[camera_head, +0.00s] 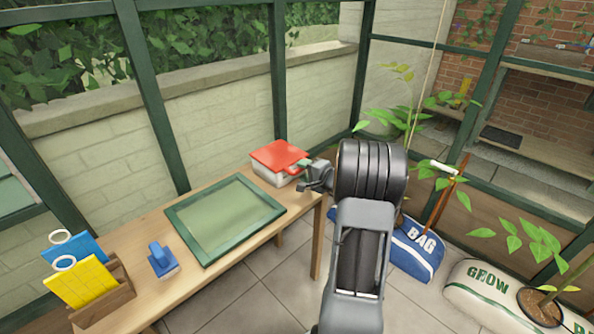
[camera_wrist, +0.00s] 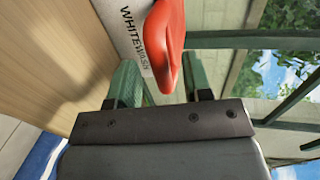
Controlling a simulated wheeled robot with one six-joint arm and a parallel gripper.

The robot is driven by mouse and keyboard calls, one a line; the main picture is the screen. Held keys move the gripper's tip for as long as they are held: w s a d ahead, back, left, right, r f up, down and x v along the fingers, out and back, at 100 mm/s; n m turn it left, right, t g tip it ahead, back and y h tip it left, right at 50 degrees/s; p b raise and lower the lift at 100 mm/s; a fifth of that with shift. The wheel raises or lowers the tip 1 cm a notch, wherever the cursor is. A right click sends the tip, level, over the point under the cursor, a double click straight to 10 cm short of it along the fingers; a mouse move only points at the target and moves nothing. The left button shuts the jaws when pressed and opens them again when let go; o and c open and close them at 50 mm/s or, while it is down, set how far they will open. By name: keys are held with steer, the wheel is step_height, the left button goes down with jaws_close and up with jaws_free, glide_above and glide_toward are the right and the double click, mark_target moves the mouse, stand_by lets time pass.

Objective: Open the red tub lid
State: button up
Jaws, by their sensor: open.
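The tub (camera_head: 268,177) has pale grey-white sides and a red lid (camera_head: 280,155), and stands at the far right end of the wooden table. The lid looks closed. In the wrist view the tub's white side (camera_wrist: 128,28) carries the word WHITEWASH, and the lid's red rim or tab (camera_wrist: 166,45) juts out toward my gripper. My gripper (camera_head: 303,168) is at the lid's right edge. In the wrist view its two green fingers (camera_wrist: 152,80) are apart, with the red tab's tip just in front of or between them; contact cannot be told.
A green-framed panel (camera_head: 186,222) lies on the table (camera_head: 136,268) left of the tub. A blue block-like tool (camera_head: 161,262) and a wooden rack (camera_head: 106,301) with blue and yellow items are further left. Glass walls with green posts stand behind. Bags and plants are at right.

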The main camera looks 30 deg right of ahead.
mark_target(284, 158)
steer(key=shift+x, duration=1.95)
steer(key=shift+c, duration=0.3)
jaws_close()
steer(key=shift+f, duration=0.1)
